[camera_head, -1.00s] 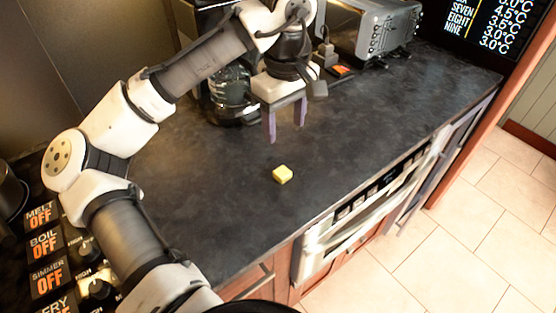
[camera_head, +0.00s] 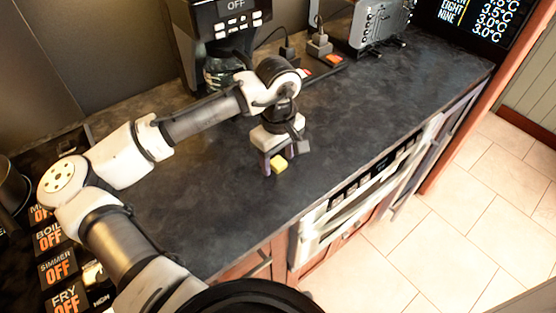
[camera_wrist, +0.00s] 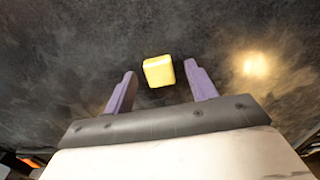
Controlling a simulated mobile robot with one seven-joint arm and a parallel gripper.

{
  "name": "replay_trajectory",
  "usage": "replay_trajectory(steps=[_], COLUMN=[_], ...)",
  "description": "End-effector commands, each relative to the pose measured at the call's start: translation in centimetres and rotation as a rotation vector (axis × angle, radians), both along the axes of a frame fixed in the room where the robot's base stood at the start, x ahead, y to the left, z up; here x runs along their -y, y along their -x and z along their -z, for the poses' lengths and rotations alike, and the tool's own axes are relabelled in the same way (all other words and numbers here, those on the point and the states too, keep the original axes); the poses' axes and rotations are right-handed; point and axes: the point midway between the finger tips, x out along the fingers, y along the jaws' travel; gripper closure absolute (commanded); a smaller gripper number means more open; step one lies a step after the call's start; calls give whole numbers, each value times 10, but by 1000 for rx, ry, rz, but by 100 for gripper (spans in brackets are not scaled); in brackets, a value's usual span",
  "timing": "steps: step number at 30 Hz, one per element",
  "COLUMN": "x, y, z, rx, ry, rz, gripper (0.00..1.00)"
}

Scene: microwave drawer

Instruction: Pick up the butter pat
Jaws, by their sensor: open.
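The butter pat is a small yellow block (camera_head: 279,164) on the dark countertop. In the wrist view the butter pat (camera_wrist: 158,71) lies just beyond the fingertips, roughly centred between them. My gripper (camera_head: 277,166) has purple fingers and points down at the counter close to the butter pat. In the wrist view my gripper (camera_wrist: 164,78) is open, with the two fingers spread wider than the butter pat and nothing held between them. I cannot tell the exact height of the fingertips above the counter.
A coffee maker (camera_head: 222,40) stands at the back and a toaster (camera_head: 372,22) at the back right. Plugs and a power strip (camera_head: 318,72) lie between them. The stove knobs and labels (camera_head: 62,265) are at lower left. The counter around the butter pat is clear.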

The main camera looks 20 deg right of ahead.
Motion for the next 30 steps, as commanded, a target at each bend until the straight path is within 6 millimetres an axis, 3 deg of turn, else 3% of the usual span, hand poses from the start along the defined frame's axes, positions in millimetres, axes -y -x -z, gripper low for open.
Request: replay_trajectory(steps=[8,19,30], x=[0,0,0], y=[0,0,0], z=[3,3,-4], rx=[0,0,1], ry=[1,1,0], rz=[0,0,0], gripper=[45,91,91])
